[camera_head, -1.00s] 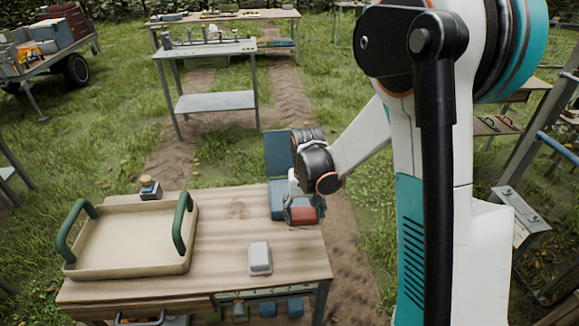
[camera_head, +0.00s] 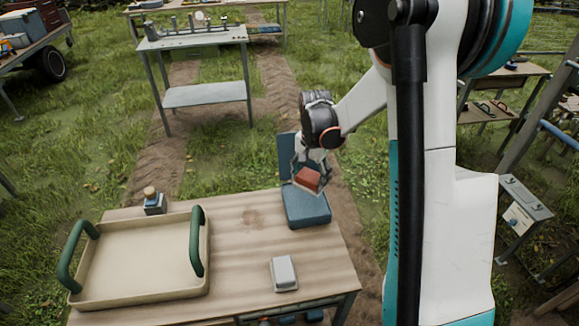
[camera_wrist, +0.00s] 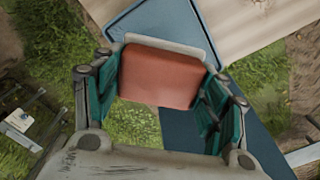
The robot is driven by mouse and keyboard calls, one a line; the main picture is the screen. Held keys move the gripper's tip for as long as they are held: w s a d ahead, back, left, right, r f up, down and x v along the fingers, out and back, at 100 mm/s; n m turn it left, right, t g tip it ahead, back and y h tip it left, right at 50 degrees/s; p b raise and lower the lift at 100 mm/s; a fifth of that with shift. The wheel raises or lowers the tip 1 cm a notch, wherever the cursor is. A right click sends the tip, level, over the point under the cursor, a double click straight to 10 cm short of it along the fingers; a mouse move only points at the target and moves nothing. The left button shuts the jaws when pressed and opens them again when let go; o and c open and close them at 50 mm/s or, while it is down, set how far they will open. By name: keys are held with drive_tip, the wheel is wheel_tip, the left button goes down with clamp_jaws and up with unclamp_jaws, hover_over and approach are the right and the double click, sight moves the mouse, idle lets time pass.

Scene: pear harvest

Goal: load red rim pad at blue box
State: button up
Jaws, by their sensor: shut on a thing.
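My gripper (camera_head: 308,170) is shut on the red rim pad (camera_head: 308,180). The pad is red with a pale edge and is held tilted. In the wrist view, the red rim pad (camera_wrist: 158,77) sits between the two green-padded fingers of my gripper (camera_wrist: 160,90). The blue box (camera_head: 305,207) is on the far right corner of the wooden table with its lid (camera_head: 286,150) raised. In the head view the pad appears above the back of the box base, in front of the lid. Part of the blue box (camera_wrist: 150,22) shows beyond the pad in the wrist view.
A beige tray (camera_head: 140,262) with green handles takes up the table's left side. A small cork-topped bottle (camera_head: 154,202) stands behind it. A grey-white block (camera_head: 284,272) lies near the front right. The wooden tabletop (camera_head: 240,235) between is clear. A metal table (camera_head: 195,95) stands farther back.

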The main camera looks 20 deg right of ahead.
drive_tip(key=shift+w+a, duration=0.35)
drive_tip(key=shift+w, duration=0.2)
drive_tip(key=shift+s+f+b, duration=0.15)
drive_tip(key=shift+f+b, duration=0.15)
drive_tip(key=shift+f, duration=0.1)
drive_tip(key=shift+f+b, duration=1.55)
drive_tip(key=shift+f, duration=1)
drive_tip(key=shift+f+b, duration=0.55)
drive_tip(key=shift+r, duration=0.1)
drive_tip(key=shift+r+p, duration=2.15)
drive_tip(key=shift+r, duration=1.35)
drive_tip(key=shift+f, duration=0.1)
